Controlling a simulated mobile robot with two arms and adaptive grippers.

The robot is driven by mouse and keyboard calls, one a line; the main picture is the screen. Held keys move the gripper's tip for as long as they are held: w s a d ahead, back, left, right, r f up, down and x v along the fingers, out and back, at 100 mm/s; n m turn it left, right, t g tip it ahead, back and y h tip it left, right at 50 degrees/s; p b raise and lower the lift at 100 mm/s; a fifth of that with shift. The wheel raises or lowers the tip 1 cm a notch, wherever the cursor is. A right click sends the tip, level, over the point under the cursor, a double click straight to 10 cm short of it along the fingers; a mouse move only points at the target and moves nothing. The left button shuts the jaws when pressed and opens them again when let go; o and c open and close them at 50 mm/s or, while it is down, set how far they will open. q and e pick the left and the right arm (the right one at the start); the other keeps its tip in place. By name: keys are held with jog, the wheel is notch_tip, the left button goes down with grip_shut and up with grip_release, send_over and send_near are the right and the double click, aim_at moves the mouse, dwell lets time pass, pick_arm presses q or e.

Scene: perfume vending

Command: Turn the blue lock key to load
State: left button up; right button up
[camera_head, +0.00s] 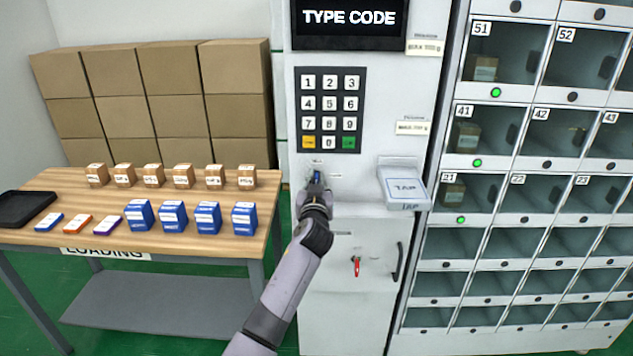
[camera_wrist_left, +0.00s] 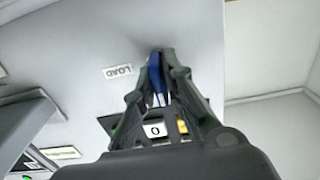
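The blue lock key (camera_head: 317,177) is on the white front of the vending machine, below the keypad (camera_head: 331,110). My left gripper (camera_head: 316,186) is at the key and hides most of it. In the left wrist view the blue key (camera_wrist_left: 155,72) sits between the fingertips of the left gripper (camera_wrist_left: 160,58), which look closed in on it. A LOAD label (camera_wrist_left: 118,72) is beside the key, upside down in that view. My right gripper is in neither view.
A TAP reader (camera_head: 403,186) juts out right of the key. A red key (camera_head: 357,264) and a dark handle (camera_head: 397,262) are lower down. A table (camera_head: 95,184) with boxes stands left. Lockers (camera_head: 540,150) stand right.

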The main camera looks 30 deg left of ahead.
pick_arm(q)
grip_shut()
jog(key=shift+m, duration=1.5)
jog(key=m+p, duration=0.1)
jog(key=m, duration=0.4)
jog(key=shift+d+m+p, duration=0.1)
jog(key=shift+m+p, duration=0.2)
jog(key=shift+p, duration=0.1)
jog(key=m+p, duration=0.1)
jog(key=m, duration=0.3)
jog(key=shift+w+d, duration=0.1)
jog(key=shift+f+m+p, duration=0.15)
jog(key=shift+m+p, duration=0.4)
jog(key=shift+m, duration=0.8)
jog(key=shift+f+m+p, duration=0.1)
jog(key=shift+m+p, duration=0.45)
jog(key=shift+m, duration=0.8)
